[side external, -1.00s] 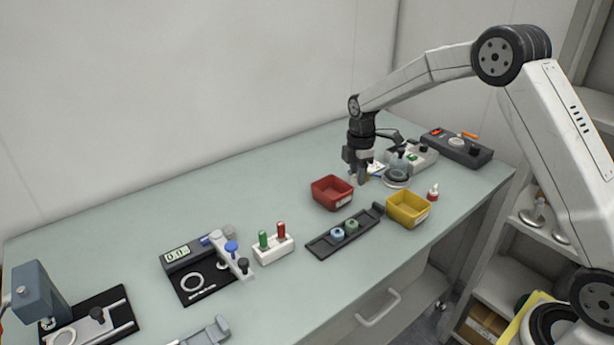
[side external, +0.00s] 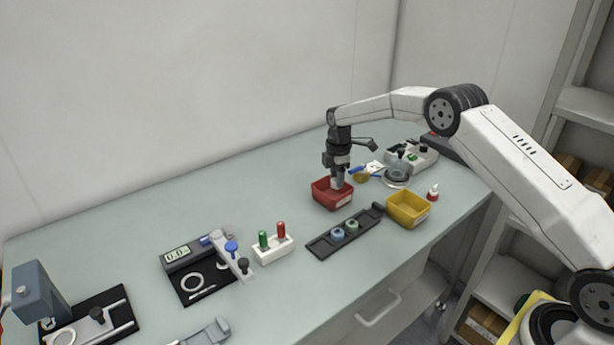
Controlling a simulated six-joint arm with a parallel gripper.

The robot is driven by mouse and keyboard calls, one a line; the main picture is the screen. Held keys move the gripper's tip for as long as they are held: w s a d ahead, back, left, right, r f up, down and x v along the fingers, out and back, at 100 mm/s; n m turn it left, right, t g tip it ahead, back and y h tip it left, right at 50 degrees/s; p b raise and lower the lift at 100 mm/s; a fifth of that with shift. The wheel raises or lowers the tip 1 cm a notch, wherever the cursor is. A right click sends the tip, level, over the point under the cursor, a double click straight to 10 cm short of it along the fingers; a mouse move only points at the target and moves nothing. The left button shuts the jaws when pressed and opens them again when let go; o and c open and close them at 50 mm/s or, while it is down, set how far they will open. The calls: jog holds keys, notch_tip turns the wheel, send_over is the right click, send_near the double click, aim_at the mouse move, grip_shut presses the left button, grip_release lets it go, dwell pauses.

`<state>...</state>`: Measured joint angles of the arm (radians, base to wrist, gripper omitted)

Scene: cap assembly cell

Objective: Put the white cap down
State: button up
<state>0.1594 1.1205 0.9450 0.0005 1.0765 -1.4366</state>
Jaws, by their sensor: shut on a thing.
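My gripper (side external: 338,184) points straight down over the red bin (side external: 331,202), with its fingertips at or just inside the bin's opening. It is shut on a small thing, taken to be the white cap. The cap is too small and too covered by the fingers to make out clearly. The bin's floor is mostly hidden by its front wall and my fingers. I cannot tell whether the cap touches the bin.
A yellow bin (side external: 408,209) stands to the right. A black rack (side external: 325,245) with blue and green round parts lies in front. A white block (side external: 273,251) with green and red pegs is at the left. A glass-like dish (side external: 397,178) is behind right. The table's back left is clear.

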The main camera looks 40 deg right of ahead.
aim_at(333, 180)
jog(key=shift+w+d+f, duration=0.1)
jog(key=shift+w+f, duration=0.55)
jog(key=shift+f, duration=0.1)
jog(key=shift+f, duration=0.15)
jog(key=shift+w+f, duration=0.3)
jog(key=shift+f, duration=1.5)
jog(key=shift+f, duration=0.35)
jog(key=o, duration=0.8)
jog(key=shift+r, duration=0.2)
notch_tip(333, 180, up, 12)
jog(key=shift+r, duration=0.2)
